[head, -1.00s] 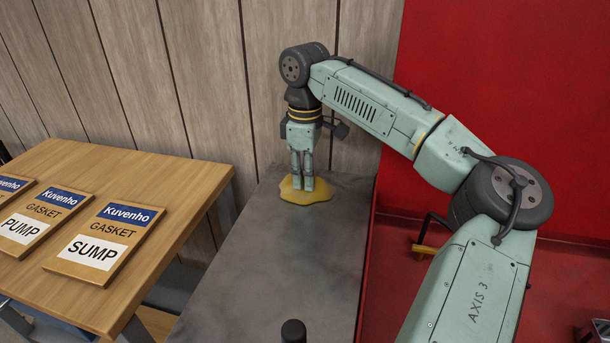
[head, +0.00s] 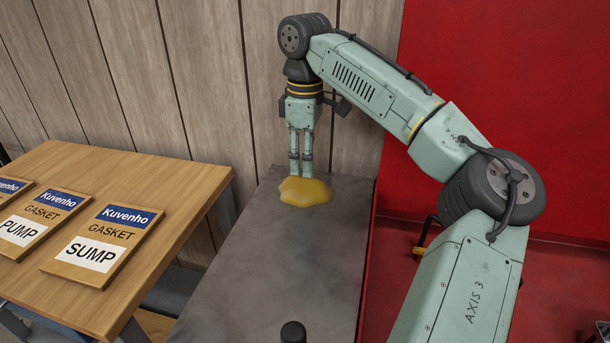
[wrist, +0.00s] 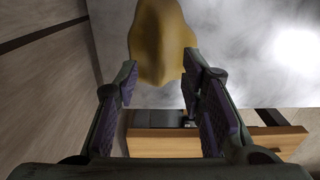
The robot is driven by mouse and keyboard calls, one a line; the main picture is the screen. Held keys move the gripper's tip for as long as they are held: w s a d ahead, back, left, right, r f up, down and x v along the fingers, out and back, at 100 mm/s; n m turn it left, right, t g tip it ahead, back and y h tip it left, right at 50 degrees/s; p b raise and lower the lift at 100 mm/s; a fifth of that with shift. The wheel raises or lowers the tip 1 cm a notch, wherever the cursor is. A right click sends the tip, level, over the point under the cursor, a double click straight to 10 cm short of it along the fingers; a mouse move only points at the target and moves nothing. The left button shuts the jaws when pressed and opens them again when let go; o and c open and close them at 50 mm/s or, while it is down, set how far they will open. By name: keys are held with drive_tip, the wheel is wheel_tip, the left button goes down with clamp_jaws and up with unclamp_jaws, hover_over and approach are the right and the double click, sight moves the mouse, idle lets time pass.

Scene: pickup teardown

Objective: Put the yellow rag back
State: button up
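The yellow rag (head: 306,192) is a bunched, rounded lump at the far end of the grey worktop, near the panelled wall. My gripper (head: 301,174) points straight down onto it, with the fingertips at the rag's top. Whether the rag's lower edge is clear of the worktop I cannot tell.
The grey worktop (head: 270,265) is bare in its middle. A wooden table (head: 175,185) on the left carries gasket boxes, including SUMP (head: 100,245) and PUMP (head: 42,222). A dark post (head: 293,332) stands at the near edge. A red wall and floor lie right.

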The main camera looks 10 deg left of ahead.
wheel_tip(320, 180, up, 7)
drive_tip(key=shift+r, duration=0.15)
idle(0.5)
